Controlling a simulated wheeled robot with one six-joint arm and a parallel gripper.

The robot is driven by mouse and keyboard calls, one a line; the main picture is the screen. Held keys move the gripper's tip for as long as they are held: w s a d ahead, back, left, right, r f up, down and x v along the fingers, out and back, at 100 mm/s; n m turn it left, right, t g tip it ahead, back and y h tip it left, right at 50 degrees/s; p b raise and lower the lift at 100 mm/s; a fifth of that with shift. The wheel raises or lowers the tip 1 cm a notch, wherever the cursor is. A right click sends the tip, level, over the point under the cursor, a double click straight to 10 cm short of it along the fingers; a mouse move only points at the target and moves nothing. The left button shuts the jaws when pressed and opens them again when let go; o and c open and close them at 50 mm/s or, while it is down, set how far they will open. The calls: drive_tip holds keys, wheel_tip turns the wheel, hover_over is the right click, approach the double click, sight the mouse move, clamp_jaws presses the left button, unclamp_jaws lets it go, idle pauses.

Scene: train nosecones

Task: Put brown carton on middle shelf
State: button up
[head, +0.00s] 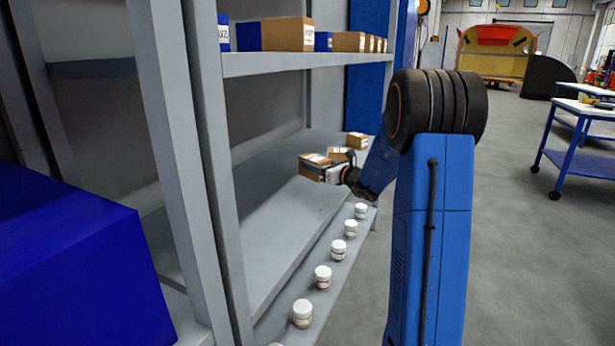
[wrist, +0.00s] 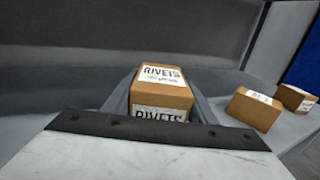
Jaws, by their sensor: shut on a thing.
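A brown carton labelled RIVETS (wrist: 162,90) sits between the two dark fingers of my gripper (wrist: 161,102) in the wrist view. In the head view the carton (head: 312,161) shows at the end of my gripper (head: 328,172), which is shut on it. The carton is inside the rack at the grey middle shelf (head: 275,222), toward its far end. I cannot tell whether its underside touches the shelf. Part of the carton is hidden by the gripper.
Two other brown cartons (wrist: 255,108) (wrist: 294,98) stand to the right on the same shelf. An upper shelf (head: 290,62) holds cartons and blue boxes. White-lidded jars (head: 323,277) line a lower ledge. A rack post (head: 215,170) stands at left. The near middle shelf is clear.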

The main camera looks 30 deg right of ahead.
sight(317, 178)
drive_tip(key=shift+f, duration=2.95)
drive_tip(key=shift+f, duration=0.1)
drive_tip(key=o, duration=1.3)
drive_tip(key=shift+s+d, duration=0.15)
drive_tip(key=shift+s, duration=0.25)
drive_tip(key=v, duration=1.1)
drive_tip(key=shift+s+d, duration=0.1)
drive_tip(key=shift+s, duration=0.05)
